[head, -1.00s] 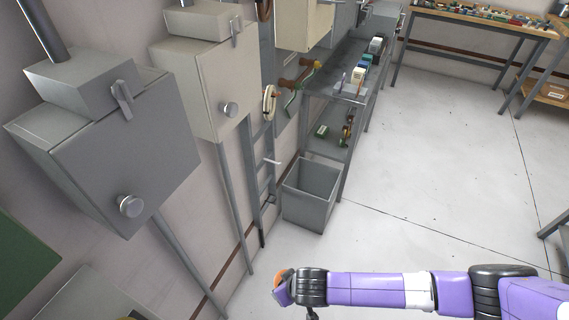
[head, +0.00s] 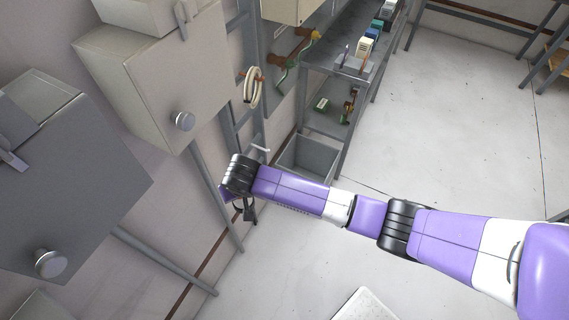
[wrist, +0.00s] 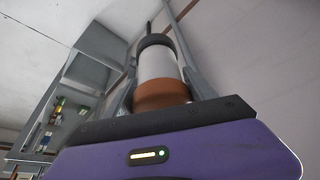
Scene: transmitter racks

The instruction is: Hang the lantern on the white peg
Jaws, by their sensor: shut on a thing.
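The lantern (wrist: 158,66) fills the middle of the wrist view. It has an orange-brown base, a white body and a dark grey cap with a thin dark piece above it. My gripper (wrist: 161,84) is shut on it, with grey fingers on both sides. In the head view my wrist hides the lantern, and only dark parts of my gripper (head: 246,211) show below it. The white peg (head: 260,149) sticks out from the grey wall rail, just above and right of my wrist in the picture. I cannot make out the peg in the wrist view.
Grey (head: 70,190) and beige (head: 160,75) wall cabinets with round knobs stand on the left. A grey bin (head: 309,158) and a shelf bench (head: 340,75) stand beyond my wrist.

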